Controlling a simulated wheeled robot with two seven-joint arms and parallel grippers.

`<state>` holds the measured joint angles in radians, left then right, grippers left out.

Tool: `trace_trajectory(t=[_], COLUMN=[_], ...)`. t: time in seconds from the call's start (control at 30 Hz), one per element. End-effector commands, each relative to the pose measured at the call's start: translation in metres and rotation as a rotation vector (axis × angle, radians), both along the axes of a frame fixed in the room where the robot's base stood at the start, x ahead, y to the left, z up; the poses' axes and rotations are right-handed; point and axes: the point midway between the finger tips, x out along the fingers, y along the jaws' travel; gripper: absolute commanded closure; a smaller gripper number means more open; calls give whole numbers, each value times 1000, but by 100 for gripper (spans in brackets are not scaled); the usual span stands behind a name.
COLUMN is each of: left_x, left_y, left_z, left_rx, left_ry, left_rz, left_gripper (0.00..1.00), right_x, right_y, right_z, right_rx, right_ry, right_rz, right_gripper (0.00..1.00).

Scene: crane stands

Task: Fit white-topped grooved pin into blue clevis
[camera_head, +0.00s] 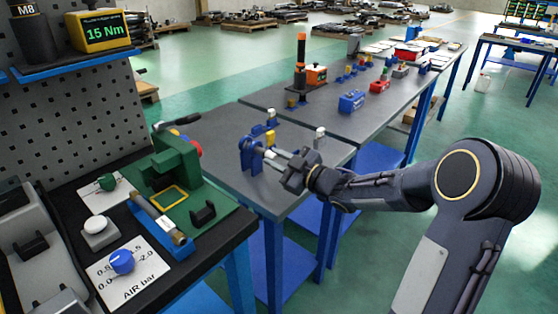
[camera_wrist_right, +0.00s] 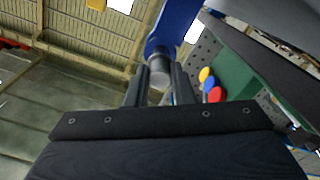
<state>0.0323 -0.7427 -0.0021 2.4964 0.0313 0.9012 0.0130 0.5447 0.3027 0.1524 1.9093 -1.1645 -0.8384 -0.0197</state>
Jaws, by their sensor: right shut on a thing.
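The blue clevis (camera_head: 246,156) stands upright near the left edge of the grey table. My right gripper (camera_head: 278,160) reaches in from the right and is shut on a pin. The pin's pale end (camera_head: 270,154) shows close beside the clevis. In the right wrist view, the grey, round pin (camera_wrist_right: 160,72) sits between the two dark fingers (camera_wrist_right: 158,88), and its far end meets or overlaps the blue clevis (camera_wrist_right: 176,26). I cannot tell how far it is inside the clevis. The grooves are too small to see. My left gripper is out of view.
A white-topped piece (camera_head: 320,132) and a yellow-topped piece (camera_head: 270,137) stand behind my right gripper. A green fixture (camera_head: 176,168) is on the bench at left. A blue block (camera_head: 351,101) and an orange-and-black tool (camera_head: 301,62) stand farther back.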

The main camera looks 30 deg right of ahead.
Motion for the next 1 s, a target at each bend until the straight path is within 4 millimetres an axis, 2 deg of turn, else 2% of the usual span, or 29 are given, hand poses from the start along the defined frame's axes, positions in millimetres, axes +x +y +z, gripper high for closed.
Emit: trace_trajectory(t=[1.0], left_x=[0], left_y=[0], left_z=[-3], left_rx=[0], left_ry=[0], left_rz=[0], left_gripper=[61], right_x=[21], right_y=[9], right_z=[1], right_rx=[0], right_ry=[-3], right_rz=[1], right_gripper=[100])
